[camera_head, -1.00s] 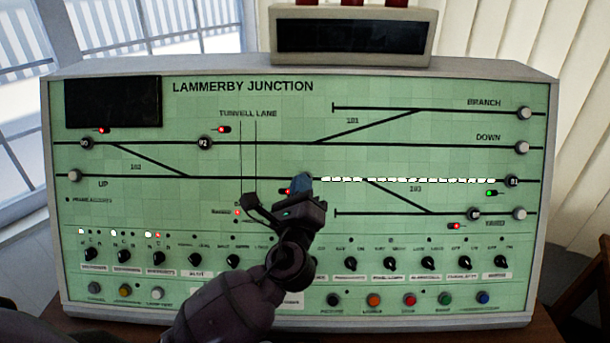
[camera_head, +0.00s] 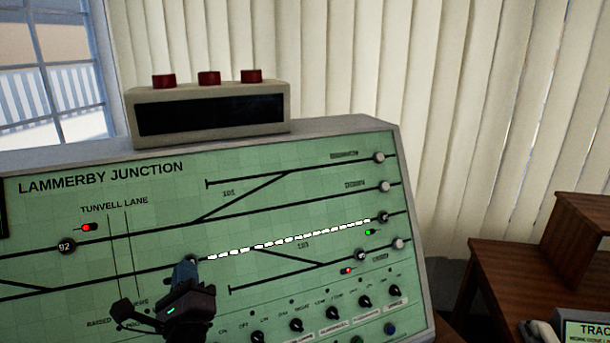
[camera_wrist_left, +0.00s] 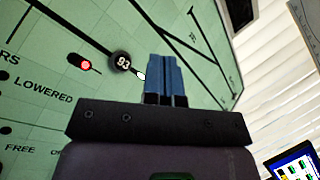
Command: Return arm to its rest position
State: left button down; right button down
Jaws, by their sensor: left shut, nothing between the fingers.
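My left gripper (camera_head: 186,270) is in front of the green Lammerby Junction panel (camera_head: 130,225). Its blue fingers are shut with nothing between them. In the head view the tips overlap the left end of the white lit track strip (camera_head: 290,240). In the left wrist view the shut fingers (camera_wrist_left: 165,78) point at the panel, just right of a round black button marked 93 (camera_wrist_left: 122,62). Whether they touch the panel I cannot tell. My right gripper is not in view.
A box with red lamps (camera_head: 210,108) stands on top of the panel. Several black knobs (camera_head: 297,325) line its lower part. A wooden desk (camera_head: 510,270) is at the right. Pale vertical blinds (camera_head: 480,120) and a window (camera_head: 65,70) are behind.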

pick_arm(q)
jog(key=d+f+n+g+h, duration=0.1)
jog(key=f+n+h, duration=0.1)
jog(key=f+n, duration=0.2)
jog(key=f+n+g+h, duration=0.1)
jog(key=f+n+h, duration=0.2)
jog(key=f+n, duration=0.1)
jog(key=d+f+n+g+h, duration=0.1)
jog(key=f+n+h, duration=0.2)
jog(key=f+n, duration=0.1)
jog(key=shift+s+d+f+n+g, duration=0.3)
jog(key=shift+s+d+f+n, duration=0.05)
jog(key=shift+s+f+n, duration=0.1)
jog(key=s+a+f+n+g, duration=0.2)
jog(key=s+f+n, duration=0.2)
jog(key=s+f, duration=0.4)
jog(key=s+a+f+n+g, duration=0.2)
jog(key=s+f+n, duration=0.3)
jog(key=s+f, duration=0.4)
jog(key=shift+s+a+f+g, duration=0.3)
jog(key=shift+s+a+g, duration=0.1)
jog(key=shift+s, duration=0.45)
jog(key=shift+n, duration=0.25)
